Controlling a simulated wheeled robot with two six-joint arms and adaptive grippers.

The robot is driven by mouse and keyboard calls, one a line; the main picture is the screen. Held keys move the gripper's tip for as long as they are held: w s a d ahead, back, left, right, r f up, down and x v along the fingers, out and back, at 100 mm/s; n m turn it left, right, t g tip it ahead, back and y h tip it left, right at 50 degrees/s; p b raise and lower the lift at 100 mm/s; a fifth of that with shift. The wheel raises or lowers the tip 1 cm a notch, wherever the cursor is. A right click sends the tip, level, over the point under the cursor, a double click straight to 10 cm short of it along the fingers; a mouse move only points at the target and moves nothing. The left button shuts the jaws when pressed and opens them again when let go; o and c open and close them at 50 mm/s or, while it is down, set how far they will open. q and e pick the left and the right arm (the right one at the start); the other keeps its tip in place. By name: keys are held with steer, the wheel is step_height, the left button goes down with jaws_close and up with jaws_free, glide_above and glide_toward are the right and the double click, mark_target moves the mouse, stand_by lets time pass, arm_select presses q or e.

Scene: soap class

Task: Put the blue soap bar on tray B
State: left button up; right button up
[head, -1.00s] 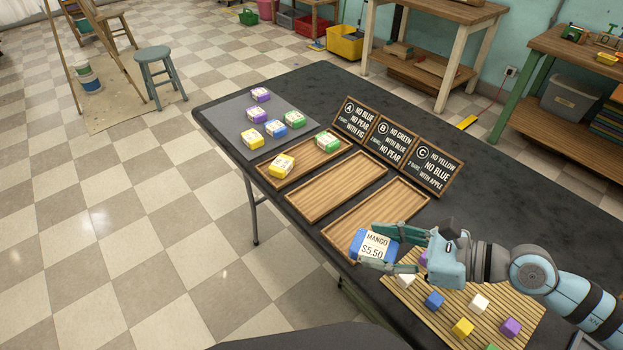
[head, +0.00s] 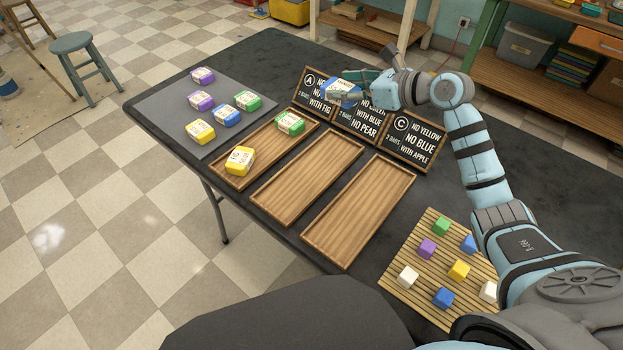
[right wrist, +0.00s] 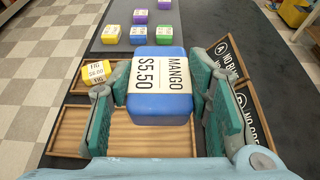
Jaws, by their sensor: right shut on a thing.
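My right gripper (head: 352,89) is shut on a blue soap bar (head: 341,90) with a white label. It holds the bar in front of the signs A and B in the head view. In the right wrist view the bar (right wrist: 160,105) sits between both fingers, and its label reads MANGO $5.50. My left gripper is not in view.
Tray A (head: 265,152) holds a yellow bar (head: 240,160) and a green bar (head: 291,123). Tray C (head: 358,212) is empty. Several bars lie on a grey mat (head: 185,125). Signs A (head: 314,89) and C (head: 414,142) stand along the trays. A slatted mat (head: 420,285) holds small cubes.

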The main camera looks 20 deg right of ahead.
mark_target(337, 154)
steer(key=w, duration=0.1)
steer(key=w+f, duration=0.1)
steer(key=shift+w+f+b, duration=0.2)
steer(key=shift+w+b, duration=0.1)
steer(key=f+b, duration=0.1)
steer(key=f, duration=0.5)
steer(key=f+b, duration=0.2)
steer(key=f, duration=0.4)
steer(key=f+b, duration=0.2)
steer(key=f, duration=0.4)
steer(key=shift+s, duration=0.4)
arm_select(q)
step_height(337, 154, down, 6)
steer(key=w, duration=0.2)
arm_select(e)
steer(key=shift+h, duration=0.3)
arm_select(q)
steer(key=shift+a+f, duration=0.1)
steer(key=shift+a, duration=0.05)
arm_select(e)
steer(key=o, duration=0.9)
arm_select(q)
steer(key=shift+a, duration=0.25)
arm_select(e)
steer(key=o, duration=0.3)
